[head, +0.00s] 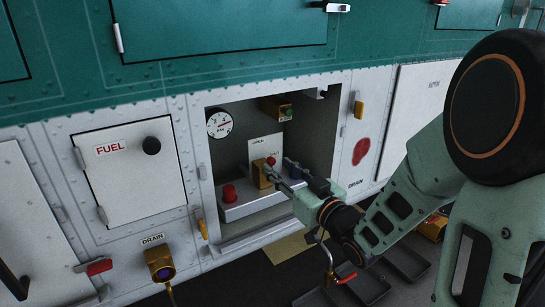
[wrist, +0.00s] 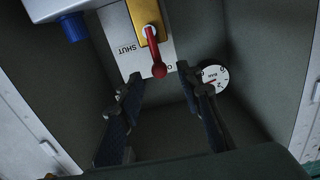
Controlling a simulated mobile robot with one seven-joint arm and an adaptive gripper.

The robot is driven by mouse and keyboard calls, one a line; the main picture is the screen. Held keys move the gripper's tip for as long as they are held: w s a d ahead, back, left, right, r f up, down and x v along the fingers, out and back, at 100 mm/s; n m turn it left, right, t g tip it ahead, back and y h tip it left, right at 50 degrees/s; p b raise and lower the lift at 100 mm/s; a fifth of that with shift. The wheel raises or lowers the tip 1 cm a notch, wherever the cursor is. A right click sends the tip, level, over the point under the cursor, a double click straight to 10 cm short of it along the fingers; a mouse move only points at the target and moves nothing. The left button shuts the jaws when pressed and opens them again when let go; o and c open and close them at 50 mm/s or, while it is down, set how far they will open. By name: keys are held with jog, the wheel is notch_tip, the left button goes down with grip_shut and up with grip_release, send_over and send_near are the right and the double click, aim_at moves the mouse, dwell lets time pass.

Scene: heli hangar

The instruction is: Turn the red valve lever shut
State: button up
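The red valve lever (wrist: 154,52) is pivoted on a brass valve body (wrist: 142,13) in the wrist view. It extends down the picture, its round end beside a letter O on the white label plate. SHUT is readable farther left on this plate (wrist: 117,38). In the head view the red lever end (head: 271,161) shows in the recess, below OPEN on the plate (head: 262,147). My gripper (wrist: 158,72) is open, one finger on each side of the lever end, with visible gaps. In the head view my gripper (head: 279,175) reaches into the recess and partly hides the valve.
A round gauge (head: 220,124) is on the recess's back wall. A red knob (head: 229,193) sits on the ledge left of the valve. A blue knob (wrist: 73,27) is near the valve. The recess side walls are close around my gripper. A fuel hatch (head: 133,177) is left.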

aim_at(273, 162)
jog(key=shift+x, duration=2.25)
jog(key=shift+c, duration=0.2)
grip_shut()
